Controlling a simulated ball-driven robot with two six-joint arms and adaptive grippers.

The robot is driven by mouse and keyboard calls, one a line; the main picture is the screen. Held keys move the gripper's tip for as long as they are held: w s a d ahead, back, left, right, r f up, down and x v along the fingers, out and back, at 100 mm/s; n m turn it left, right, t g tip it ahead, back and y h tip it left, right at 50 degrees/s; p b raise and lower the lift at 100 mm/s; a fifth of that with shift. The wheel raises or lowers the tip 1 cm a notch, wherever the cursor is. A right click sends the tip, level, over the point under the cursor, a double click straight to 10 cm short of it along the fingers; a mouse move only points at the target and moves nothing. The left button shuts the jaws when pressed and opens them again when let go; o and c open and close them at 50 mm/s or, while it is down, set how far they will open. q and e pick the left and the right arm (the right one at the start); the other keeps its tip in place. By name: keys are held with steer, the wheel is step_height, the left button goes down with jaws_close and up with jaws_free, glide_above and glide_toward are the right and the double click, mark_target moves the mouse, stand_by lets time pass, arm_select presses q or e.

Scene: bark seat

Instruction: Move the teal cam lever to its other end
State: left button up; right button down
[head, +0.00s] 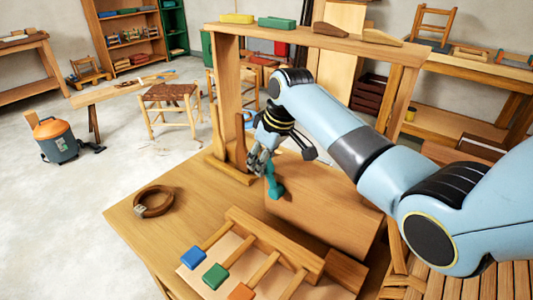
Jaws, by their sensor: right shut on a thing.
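The teal cam lever (274,186) stands at the back left edge of a wooden block on the wooden table (135,228). Its lower part shows as a rounded teal foot. My right gripper (263,165) reaches down from the right and is shut on the lever's upper part. The fingers and wrist hide part of the lever, so its exact tilt is hard to tell. My left gripper is not in the picture.
A wooden frame (300,40) rises behind the lever, bearing green, yellow and brown blocks. In front, a slatted rack has blue (193,257), green (215,276) and orange (241,292) ends. The table's left part is mostly clear.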

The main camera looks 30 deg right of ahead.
mark_target(273, 171)
steer(key=shift+f, duration=0.1)
stand_by(0.5)
steer(key=c, duration=1)
jaws_free()
steer(key=shift+w+a+g, duration=0.1)
steer(key=shift+w+g, duration=0.05)
steer(key=shift+g, duration=0.15)
steer(key=shift+c, duration=0.2)
steer(key=v, duration=1.2)
